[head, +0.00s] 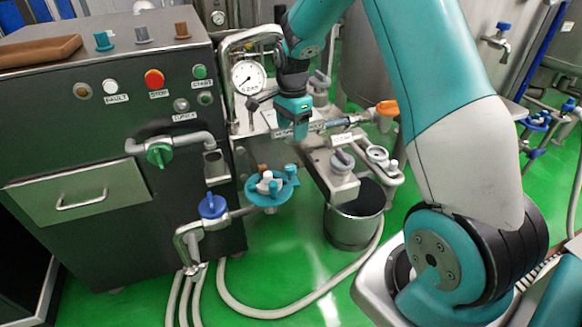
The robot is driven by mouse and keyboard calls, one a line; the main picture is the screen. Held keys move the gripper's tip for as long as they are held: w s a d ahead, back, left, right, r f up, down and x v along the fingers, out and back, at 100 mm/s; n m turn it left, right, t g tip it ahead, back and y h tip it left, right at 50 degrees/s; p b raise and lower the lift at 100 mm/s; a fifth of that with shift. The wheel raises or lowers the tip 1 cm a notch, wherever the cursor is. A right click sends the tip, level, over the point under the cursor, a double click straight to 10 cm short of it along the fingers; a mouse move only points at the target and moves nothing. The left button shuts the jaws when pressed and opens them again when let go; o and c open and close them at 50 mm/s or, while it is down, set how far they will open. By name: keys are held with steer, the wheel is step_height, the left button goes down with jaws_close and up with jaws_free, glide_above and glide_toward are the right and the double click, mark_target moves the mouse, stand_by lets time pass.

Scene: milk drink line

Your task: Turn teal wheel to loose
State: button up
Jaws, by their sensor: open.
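A teal wheel (258,198) sits near the middle of the picture, on the pipework at the right side of the steel cabinet. White, brown and teal parts stand on it and hide some of its face. I cannot read its setting. My gripper (299,130) points down above and slightly right of the wheel in the picture, close to the pressure gauge. It is apart from the wheel and holds nothing that I can see. Its fingers are small and their gap is hard to make out.
A blue valve wheel (212,206) and a green handle (159,154) lie left of the teal wheel. The gauge (248,77), an orange handle (387,108) and a steel bucket (352,232) are nearby. Hoses (262,310) cross the green floor.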

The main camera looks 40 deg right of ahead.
mark_target(290, 166)
step_height(290, 166, down, 13)
steer(key=shift+w+a+r, duration=0.1)
steer(key=shift+r, duration=0.05)
steer(key=c, duration=0.9)
steer(key=shift+a, duration=0.2)
